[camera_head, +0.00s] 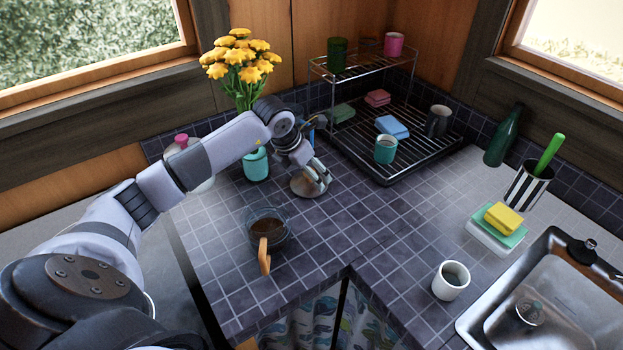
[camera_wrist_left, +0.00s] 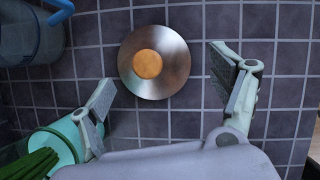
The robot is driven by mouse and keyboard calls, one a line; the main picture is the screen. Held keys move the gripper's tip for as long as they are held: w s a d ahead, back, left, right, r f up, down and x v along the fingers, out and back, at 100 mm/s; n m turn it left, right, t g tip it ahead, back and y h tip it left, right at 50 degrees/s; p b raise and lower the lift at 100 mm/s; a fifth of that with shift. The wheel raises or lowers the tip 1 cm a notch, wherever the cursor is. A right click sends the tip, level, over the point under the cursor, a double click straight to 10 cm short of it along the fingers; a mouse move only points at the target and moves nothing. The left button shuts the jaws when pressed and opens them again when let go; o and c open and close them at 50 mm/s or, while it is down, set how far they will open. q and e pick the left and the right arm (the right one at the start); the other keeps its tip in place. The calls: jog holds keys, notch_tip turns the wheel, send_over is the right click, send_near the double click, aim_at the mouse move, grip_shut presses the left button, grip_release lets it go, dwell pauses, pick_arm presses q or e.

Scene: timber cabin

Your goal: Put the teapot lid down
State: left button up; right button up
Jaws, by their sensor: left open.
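The teapot lid (camera_head: 308,187), a round metal disc, lies on the dark tiled counter. In the left wrist view the lid (camera_wrist_left: 178,80) shows whole, with a round wooden knob. My left gripper (camera_head: 318,174) is just over the lid and partly hides it in the head view. In the left wrist view the gripper (camera_wrist_left: 165,80) is open, its fingers apart on either side of the lid and not touching it. A glass pot (camera_head: 279,238) with dark liquid and a wooden handle stands without a lid nearer the counter's front edge. My right gripper is not in view.
A teal vase (camera_head: 257,168) of yellow flowers stands left of the lid, close to my arm. A wire dish rack (camera_head: 378,150) with cups and sponges is to the right. A white cup (camera_head: 450,284) stands near the sink (camera_head: 560,310). The counter's middle is clear.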

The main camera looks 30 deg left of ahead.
pick_arm(q)
jog(key=b+v, duration=0.1)
jog(key=v, duration=0.6)
jog(key=shift+s+r, duration=0.2)
jog(key=shift+r, duration=0.05)
